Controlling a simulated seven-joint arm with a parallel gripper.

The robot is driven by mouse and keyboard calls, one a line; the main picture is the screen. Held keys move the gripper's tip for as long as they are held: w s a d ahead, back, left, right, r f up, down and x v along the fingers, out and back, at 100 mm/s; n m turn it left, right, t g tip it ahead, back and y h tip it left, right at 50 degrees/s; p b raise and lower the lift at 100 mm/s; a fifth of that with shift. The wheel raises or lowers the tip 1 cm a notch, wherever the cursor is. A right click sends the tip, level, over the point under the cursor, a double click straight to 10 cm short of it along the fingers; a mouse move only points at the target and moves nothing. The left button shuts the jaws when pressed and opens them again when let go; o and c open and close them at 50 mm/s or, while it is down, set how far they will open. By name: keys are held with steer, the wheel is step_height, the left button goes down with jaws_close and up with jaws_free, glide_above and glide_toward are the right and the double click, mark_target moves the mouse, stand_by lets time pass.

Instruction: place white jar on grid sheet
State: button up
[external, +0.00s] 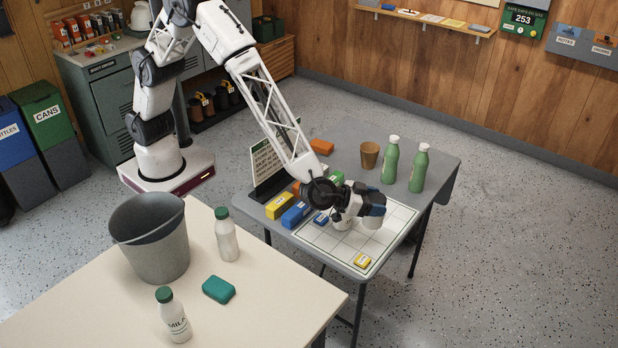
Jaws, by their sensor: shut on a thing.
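The grid sheet (398,226) is white with dark lines and lies on the grey folding table. My gripper (373,209) is low over the sheet, with its dark fingers shut on the white jar (371,222). The jar is at the sheet's middle, with its upper part covered by the gripper. I cannot tell whether its base touches the sheet. A small yellow block (362,261) lies on the sheet's near corner. A small blue block (321,219) lies near its left edge.
Two green bottles (390,160) (418,168) and a brown cup (369,155) stand at the table's back. Yellow (279,206) and blue (296,215) blocks and a sign (268,160) are at the left. A cream table (262,305) with a grey bucket (152,250) is nearer.

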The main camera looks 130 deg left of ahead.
steer(key=shift+s+a+f+n, duration=0.15)
steer(key=shift+s+a+n, duration=0.15)
steer(key=shift+a, duration=0.25)
steer(key=shift+f, duration=0.15)
steer(key=shift+w+f, duration=0.1)
steer(key=shift+f, duration=2.9)
steer(key=shift+f, duration=1.9)
steer(key=shift+f, duration=0.1)
steer(key=o, duration=1.1)
